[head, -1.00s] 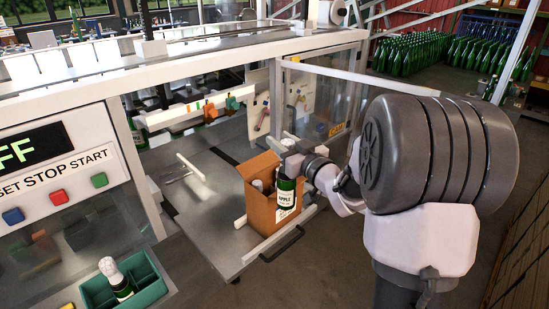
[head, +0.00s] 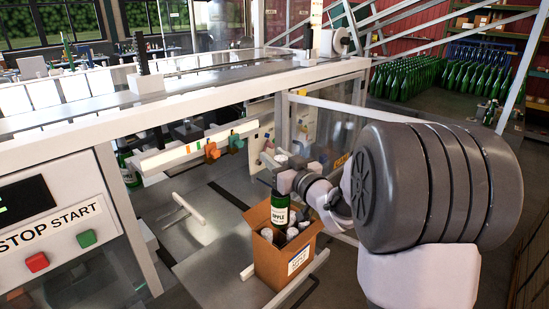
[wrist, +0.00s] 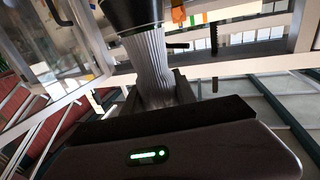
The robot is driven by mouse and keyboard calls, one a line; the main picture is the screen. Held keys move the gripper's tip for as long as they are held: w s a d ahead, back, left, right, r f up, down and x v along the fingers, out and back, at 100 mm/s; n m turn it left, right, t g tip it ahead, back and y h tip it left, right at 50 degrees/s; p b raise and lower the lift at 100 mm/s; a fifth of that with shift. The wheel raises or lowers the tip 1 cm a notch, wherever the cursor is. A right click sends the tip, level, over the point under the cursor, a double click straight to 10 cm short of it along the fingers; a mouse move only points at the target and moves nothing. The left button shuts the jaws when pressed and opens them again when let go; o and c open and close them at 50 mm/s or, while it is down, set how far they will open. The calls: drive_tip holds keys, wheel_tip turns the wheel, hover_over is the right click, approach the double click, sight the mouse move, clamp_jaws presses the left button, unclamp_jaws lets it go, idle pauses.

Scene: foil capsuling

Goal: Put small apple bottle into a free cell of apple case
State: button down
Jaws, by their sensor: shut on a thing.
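The small apple bottle (head: 280,211), dark green with a white label reading APPLE, hangs upright above the apple case. My gripper (head: 284,179) is shut on its neck. In the wrist view the pale ribbed foil neck (wrist: 150,60) sits between the jaws, with the dark bottle body (wrist: 130,12) beyond it. The apple case (head: 270,262) is an open brown cardboard box with a white label. Several pale bottle tops (head: 292,233) show inside it. The bottle's lower end is at or just above the case opening; I cannot tell whether it is inside. Some cells are hidden behind the bottle.
A white rod (head: 188,208) lies left of the case. The machine frame (head: 215,98) stands behind. A control panel (head: 45,235) is at left.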

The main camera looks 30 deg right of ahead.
drive_tip(key=shift+s, duration=0.1)
drive_tip(key=shift+f+b, duration=0.1)
drive_tip(key=shift+b, duration=0.3)
wheel_tip(320, 180, down, 6)
drive_tip(key=b, duration=0.6)
drive_tip(key=shift+r, duration=0.2)
drive_tip(key=shift+b, duration=0.8)
idle(0.5)
